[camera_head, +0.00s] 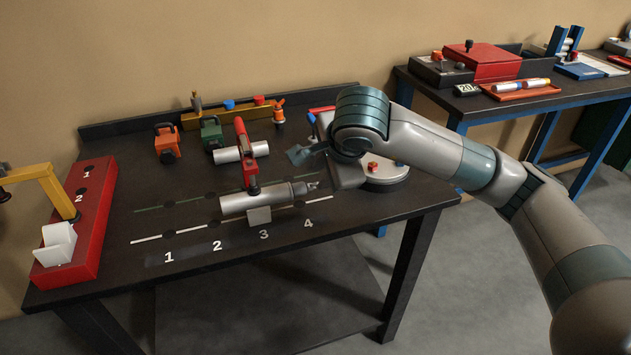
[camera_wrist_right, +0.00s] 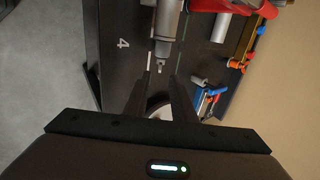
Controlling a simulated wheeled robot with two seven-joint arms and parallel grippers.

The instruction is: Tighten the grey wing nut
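The grey wing nut (camera_head: 313,186) sits at the right end of a silver cylinder (camera_head: 240,203), above the mark 4 on the dark workbench. It also shows in the right wrist view (camera_wrist_right: 160,65), at the end of the cylinder. My right gripper (camera_head: 304,154) reaches in from the right and is close to the nut. In the wrist view its two dark fingers (camera_wrist_right: 160,80) stand apart with nothing between them, and the nut shows just beyond their tips. My left gripper is not in view.
A red clamp (camera_head: 247,160) stands over the cylinder. A red base (camera_head: 95,220) with a yellow arm (camera_head: 55,190) stands at the left.

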